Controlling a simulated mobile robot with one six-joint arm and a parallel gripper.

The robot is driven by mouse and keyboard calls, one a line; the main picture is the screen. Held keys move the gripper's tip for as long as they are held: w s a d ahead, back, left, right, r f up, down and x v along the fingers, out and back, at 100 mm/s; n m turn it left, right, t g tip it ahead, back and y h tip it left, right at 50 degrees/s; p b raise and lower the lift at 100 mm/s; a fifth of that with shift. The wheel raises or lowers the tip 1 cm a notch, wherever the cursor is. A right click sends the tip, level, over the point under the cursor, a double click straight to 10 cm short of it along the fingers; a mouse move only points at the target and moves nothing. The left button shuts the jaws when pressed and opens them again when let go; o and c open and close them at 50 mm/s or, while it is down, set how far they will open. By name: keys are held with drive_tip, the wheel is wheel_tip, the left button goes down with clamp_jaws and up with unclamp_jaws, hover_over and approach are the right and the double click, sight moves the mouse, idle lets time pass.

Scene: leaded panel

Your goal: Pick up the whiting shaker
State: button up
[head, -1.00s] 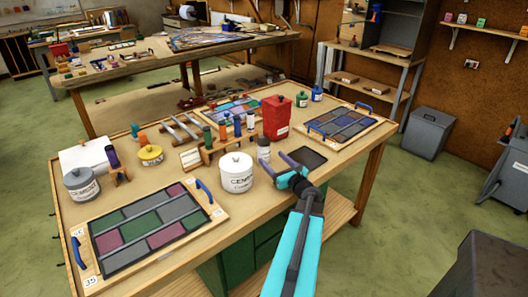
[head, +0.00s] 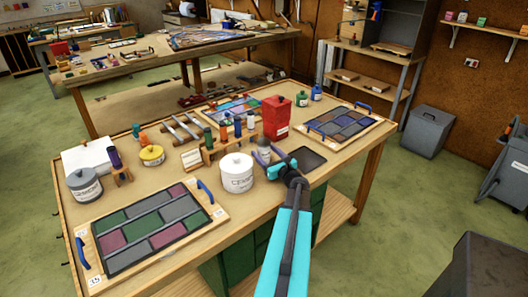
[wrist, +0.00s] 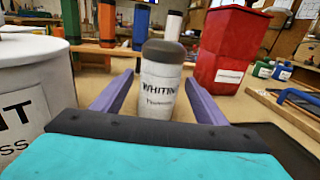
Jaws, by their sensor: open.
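The whiting shaker (wrist: 158,88) is a white cylinder with a dark grey cap and the lettering "WHITING". It stands upright on the bench, and it also shows in the head view (head: 264,147), small and partly covered by a finger. My gripper (wrist: 155,92) is open, with one purple finger on each side of the shaker in the wrist view. In the head view my gripper (head: 268,154) is low over the bench at the shaker. I cannot tell whether the fingers touch it. The shaker's base is partly hidden behind the gripper body.
A white cement tub (head: 237,174) stands close on the left. A red canister (head: 277,118) stands behind to the right. A rack with several coloured bottles (head: 222,143) is behind left. A dark flat tray (head: 308,159) lies right of the gripper. A leaded panel (head: 150,228) lies front left.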

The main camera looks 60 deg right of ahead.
sight(260, 141)
drive_tip(key=shift+r+p+x, duration=0.2)
drive_tip(key=shift+p+x, duration=0.85)
drive_tip(key=shift+x, duration=0.45)
drive_tip(key=shift+p+x, duration=0.35)
drive_tip(key=shift+x, duration=0.8)
drive_tip(key=shift+f, duration=0.1)
drive_tip(key=c, duration=1.3)
drive_tip(key=shift+r, duration=0.2)
drive_tip(key=shift+c, duration=0.2)
drive_tip(key=shift+r+b, duration=0.8)
drive_tip(key=shift+r, duration=0.5)
drive_tip(key=shift+s+a+r, duration=0.25)
drive_tip(key=w+a+r+b+v, duration=0.1)
drive_tip(key=b+v, duration=0.3)
drive_tip(key=v, duration=1.1)
drive_tip(key=shift+a+r, duration=0.25)
drive_tip(key=shift+a, duration=0.5)
